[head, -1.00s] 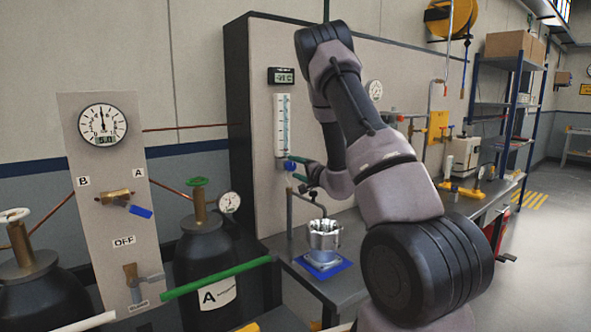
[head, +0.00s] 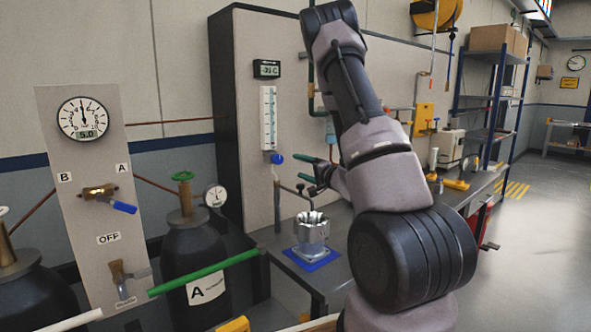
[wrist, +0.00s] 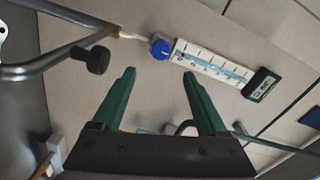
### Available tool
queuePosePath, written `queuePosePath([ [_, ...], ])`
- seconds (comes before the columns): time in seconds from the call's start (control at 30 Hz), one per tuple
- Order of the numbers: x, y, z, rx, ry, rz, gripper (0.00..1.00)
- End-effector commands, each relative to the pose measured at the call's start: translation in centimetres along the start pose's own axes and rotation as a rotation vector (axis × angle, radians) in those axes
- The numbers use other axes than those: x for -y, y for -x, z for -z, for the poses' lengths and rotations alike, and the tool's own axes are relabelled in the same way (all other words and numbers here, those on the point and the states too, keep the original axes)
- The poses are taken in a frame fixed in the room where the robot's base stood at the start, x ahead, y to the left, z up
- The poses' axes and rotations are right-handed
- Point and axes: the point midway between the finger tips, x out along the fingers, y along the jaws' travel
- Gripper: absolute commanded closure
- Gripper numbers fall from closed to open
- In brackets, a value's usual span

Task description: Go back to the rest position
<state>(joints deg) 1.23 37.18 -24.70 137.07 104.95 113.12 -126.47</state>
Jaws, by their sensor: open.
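My gripper (head: 313,171) has green fingers and is open and empty. In the head view it hangs in front of the grey panel, right of the blue knob (head: 277,159) and above the metal housing (head: 311,228). In the wrist view the two fingers (wrist: 158,92) stand apart with only the panel between them. The blue knob (wrist: 161,49) shows beyond the fingertips, at the end of the scaled flow tube (wrist: 210,62), and is not touched. The silver housing stands upright on a blue mat (head: 329,262) on the bench.
A dark knob (wrist: 92,60) on a pipe lies left of the fingers in the wrist view. A black gas bottle (head: 190,255) and a gauge board (head: 88,170) stand at the left. A green bar (head: 205,272) crosses the front. Open floor (head: 530,230) lies at the right.

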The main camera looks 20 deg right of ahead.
Motion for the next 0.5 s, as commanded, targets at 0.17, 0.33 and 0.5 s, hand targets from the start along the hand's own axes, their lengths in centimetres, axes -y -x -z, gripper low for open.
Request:
queuePosePath([
  [0.17, 0.1, 0.0, -0.1, 0.004, -0.003, 0.002, 0.24],
  [0.33, 3.7, -0.4, -2.8, 0.127, -0.076, 0.035, 0.24],
  [0.5, 11.4, 1.2, -9.8, 0.449, -0.2, 0.043, 0.24],
])
